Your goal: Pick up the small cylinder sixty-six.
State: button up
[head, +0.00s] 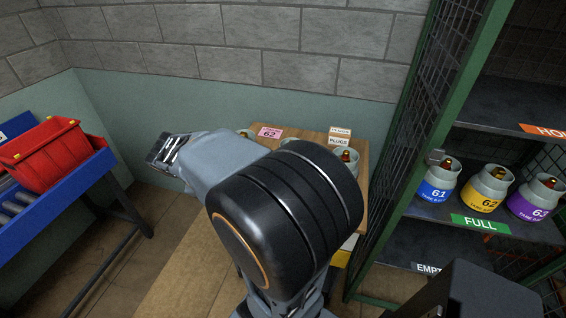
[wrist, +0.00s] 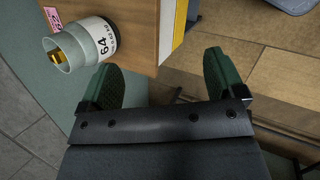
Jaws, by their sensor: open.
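No label reading 66 can be read in either view. In the wrist view a white cylinder labelled 64 (wrist: 92,40), with a grey collar and brass valve, stands on the wooden bench (wrist: 142,25). My gripper (wrist: 158,64) is open and empty, its green-padded fingers apart, close to the bench edge. In the head view my gripper (head: 160,150) is at the left of the bench, and my arm hides much of the bench.
Cylinders 61 (head: 437,185), 62 (head: 486,190) and 63 (head: 537,199) stand on a shelf marked FULL in the green mesh cage (head: 413,150). PLUGS boxes (head: 339,140) and a pink card (head: 269,132) are on the bench. A red bin (head: 45,155) sits at left.

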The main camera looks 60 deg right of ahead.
jog(key=shift+o, duration=0.9)
jog(key=w+d+n+g+h, duration=0.2)
jog(key=d+n+g+h, duration=0.3)
jog(key=d, duration=1.2)
jog(key=shift+w+d+r+n+h+p, duration=0.15)
jog(key=shift+w+r+n+h+p, duration=0.2)
jog(key=shift+n, duration=0.55)
jog(key=shift+r+p+x, duration=0.2)
jog(key=shift+p+x, duration=0.85)
jog(key=shift+x, duration=5.95)
jog(key=shift+d, duration=0.15)
jog(key=shift+w+h, duration=0.1)
jog(key=shift+h, duration=0.15)
jog(key=c, duration=1.6)
